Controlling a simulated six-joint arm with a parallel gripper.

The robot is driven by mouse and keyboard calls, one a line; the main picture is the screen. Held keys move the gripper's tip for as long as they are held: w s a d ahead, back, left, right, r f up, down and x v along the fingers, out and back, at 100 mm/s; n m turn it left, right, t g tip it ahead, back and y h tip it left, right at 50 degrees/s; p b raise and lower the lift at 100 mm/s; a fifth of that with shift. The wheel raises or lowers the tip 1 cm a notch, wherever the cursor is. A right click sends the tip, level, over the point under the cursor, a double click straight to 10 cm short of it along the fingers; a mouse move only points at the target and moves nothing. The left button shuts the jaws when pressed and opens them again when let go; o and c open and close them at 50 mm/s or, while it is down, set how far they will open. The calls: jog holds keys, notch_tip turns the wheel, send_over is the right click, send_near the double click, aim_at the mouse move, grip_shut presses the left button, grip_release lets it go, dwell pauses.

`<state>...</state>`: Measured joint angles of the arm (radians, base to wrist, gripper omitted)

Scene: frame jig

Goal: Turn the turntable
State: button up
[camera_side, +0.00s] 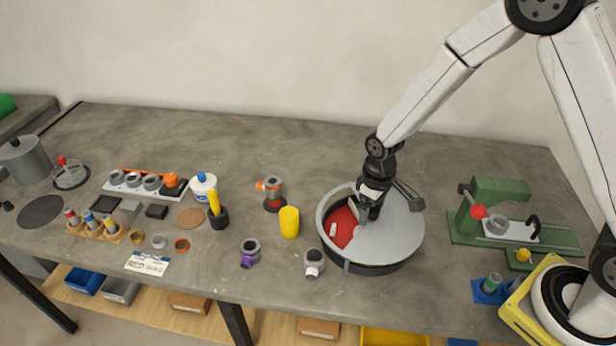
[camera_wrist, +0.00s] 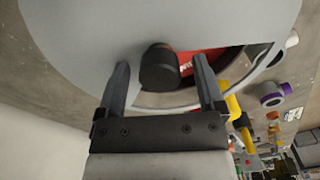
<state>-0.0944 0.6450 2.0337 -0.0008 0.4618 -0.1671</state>
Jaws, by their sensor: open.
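The turntable (camera_side: 401,234) is a round grey drum with a flat grey lid and a dark lower rim. An opening in the lid on its left side shows a red section (camera_side: 341,226) with small pale pieces in it. My gripper (camera_side: 372,207) is over the turntable, near the opening's edge. In the wrist view my gripper (camera_wrist: 162,85) is open, its two fingers on either side of a dark round knob (camera_wrist: 160,67) on the turntable. Whether the fingers touch the knob cannot be told. The red section also shows beyond the knob in the wrist view (camera_wrist: 202,62).
A yellow cup (camera_side: 289,222), a white-and-grey fitting (camera_side: 314,262) and a purple-ringed fitting (camera_side: 250,252) stand left of the turntable. A green press (camera_side: 490,205) with a red knob stands to the right. The table behind the turntable is clear.

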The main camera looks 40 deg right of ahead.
jog(key=shift+c, duration=0.2)
grip_shut()
